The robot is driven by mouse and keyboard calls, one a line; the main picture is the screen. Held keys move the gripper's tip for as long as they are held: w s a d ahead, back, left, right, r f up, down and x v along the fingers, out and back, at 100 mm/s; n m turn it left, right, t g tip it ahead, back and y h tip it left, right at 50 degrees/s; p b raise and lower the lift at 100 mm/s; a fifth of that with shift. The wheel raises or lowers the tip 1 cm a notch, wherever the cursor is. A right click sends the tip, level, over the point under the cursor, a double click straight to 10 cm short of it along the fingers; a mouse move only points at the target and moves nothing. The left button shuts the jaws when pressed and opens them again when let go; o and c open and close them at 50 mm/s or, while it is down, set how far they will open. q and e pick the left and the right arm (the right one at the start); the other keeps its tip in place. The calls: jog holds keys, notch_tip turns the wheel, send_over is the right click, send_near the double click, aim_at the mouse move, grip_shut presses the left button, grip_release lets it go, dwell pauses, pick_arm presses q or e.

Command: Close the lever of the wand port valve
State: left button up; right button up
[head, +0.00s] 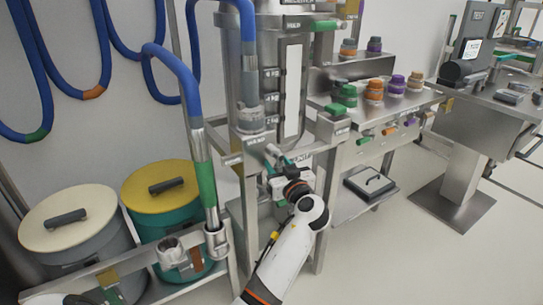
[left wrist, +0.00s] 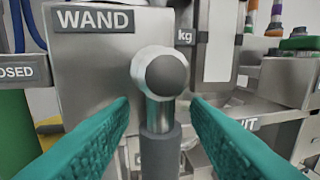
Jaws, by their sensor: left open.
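In the left wrist view, the box of the wand port valve (left wrist: 95,85) carries a WAND label (left wrist: 95,19). A lever with a round dark-ended metal hub (left wrist: 165,72) and a grey grip (left wrist: 160,155) hanging down stands in front of it. My left gripper (left wrist: 160,108) is open, with one teal finger on each side of the lever; I cannot tell whether either touches it. In the head view, my left gripper (head: 279,158) is at the front of the steel frame below the hopper column, and it hides most of the lever. My right gripper is not in view.
A sign ending in "OSED" (left wrist: 16,72) is left of the valve. In the head view, a blue hose wand (head: 175,62) stands left of my arm. A white-lidded bin (head: 95,222) and yellow-lidded bin (head: 180,190) sit left. A shelf with coloured caps (head: 375,98) is right.

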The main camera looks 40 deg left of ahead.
pick_arm(q)
jog(key=shift+w+a, duration=0.1)
grip_shut()
dwell(0.3)
jog(key=shift+r, duration=0.1)
